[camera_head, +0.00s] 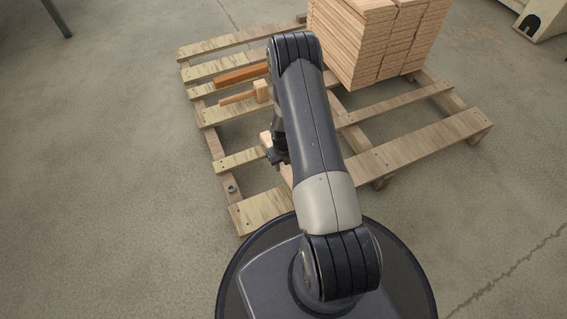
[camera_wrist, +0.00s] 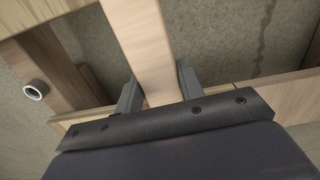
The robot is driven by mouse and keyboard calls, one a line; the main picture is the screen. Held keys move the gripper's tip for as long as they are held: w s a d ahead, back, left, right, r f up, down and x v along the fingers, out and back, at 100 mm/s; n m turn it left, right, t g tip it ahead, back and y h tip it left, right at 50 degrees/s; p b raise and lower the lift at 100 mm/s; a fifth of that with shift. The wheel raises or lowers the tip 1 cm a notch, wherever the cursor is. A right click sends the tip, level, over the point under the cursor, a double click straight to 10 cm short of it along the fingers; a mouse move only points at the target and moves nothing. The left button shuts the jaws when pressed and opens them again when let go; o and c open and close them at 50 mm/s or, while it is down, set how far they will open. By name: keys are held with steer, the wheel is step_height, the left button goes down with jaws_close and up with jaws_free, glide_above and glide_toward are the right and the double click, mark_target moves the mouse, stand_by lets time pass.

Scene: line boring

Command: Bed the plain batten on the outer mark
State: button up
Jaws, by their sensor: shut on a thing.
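My gripper (camera_wrist: 158,88) is shut on a pale, plain wooden batten (camera_wrist: 140,38), which runs between the two fingers and away toward the top of the wrist view. In the head view my gripper (camera_head: 279,156) is low over the left part of the pallet (camera_head: 262,206), partly hidden by my arm. A pale end of the held batten (camera_head: 266,140) shows beside it. I cannot tell whether the batten touches the slats. An orange-brown batten (camera_head: 241,75) and a thinner pale batten (camera_head: 238,98) lie on the far-left slats. I cannot make out the outer mark.
A wooden block (camera_head: 262,90) stands by the thinner batten. A tall stack of boards (camera_head: 375,40) sits at the pallet's far side. A small grey ring (camera_head: 231,188) is at the left edge, also in the wrist view (camera_wrist: 36,90). Open gaps lie between slats.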

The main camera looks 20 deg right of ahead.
steer(key=o, duration=1.2)
step_height(320, 180, up, 11)
steer(key=p, duration=0.4)
steer(key=shift+f+p, duration=0.15)
steer(key=shift+p, duration=0.2)
step_height(320, 180, down, 11)
steer(key=b, duration=0.4)
steer(key=shift+b, duration=0.4)
steer(key=shift+r+p, duration=0.65)
